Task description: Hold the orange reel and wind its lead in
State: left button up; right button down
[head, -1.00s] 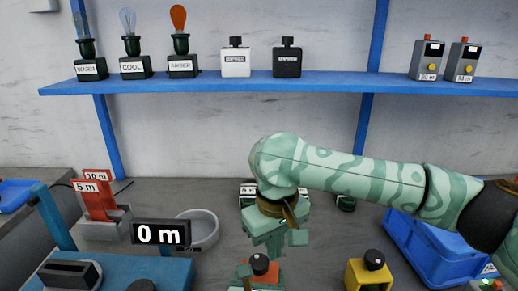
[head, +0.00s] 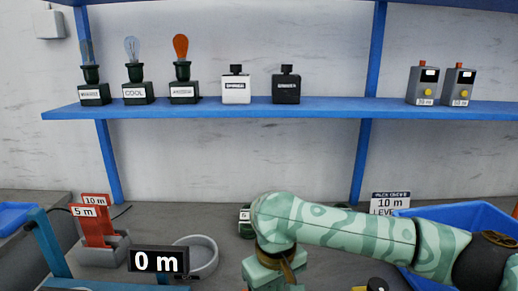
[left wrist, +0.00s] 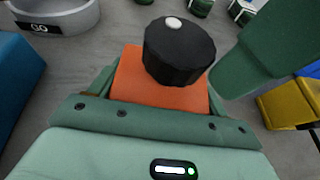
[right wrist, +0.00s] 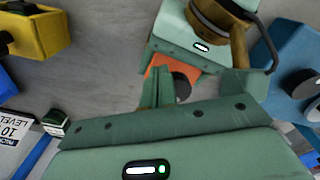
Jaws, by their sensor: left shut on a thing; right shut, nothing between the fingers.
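The orange reel (left wrist: 160,85) has a black round knob (left wrist: 180,50) with a white dot on top. My left gripper (left wrist: 160,98) is shut on it, a finger on each side. In the right wrist view the orange reel (right wrist: 157,67) shows partly, below my left gripper's body. My right gripper (right wrist: 158,88) is shut and empty, close to the reel; I cannot tell whether it touches it. In the head view my right gripper's body (head: 272,272) is at the bottom edge, while the reel and left gripper are out of view. I cannot make out the lead.
A black display (head: 158,262) reads 0 m. A blue crate (head: 470,217) and a 10 m level sign (head: 390,202) are at right. The shelf (head: 330,108) holds bulbs and boxes.

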jog(key=shift+w+a, duration=0.15)
jog(key=shift+a, duration=0.05)
dwell(0.4)
jog(key=shift+a, duration=0.15)
jog(key=shift+s+a, duration=0.5)
jog(key=shift+a, duration=0.05)
jog(key=shift+s+a, duration=0.1)
jog(key=shift+a, duration=0.2)
jog(key=shift+a, duration=0.25)
dwell(0.3)
notch_tip(320, 180, up, 6)
jog(key=s, duration=0.1)
dwell(0.5)
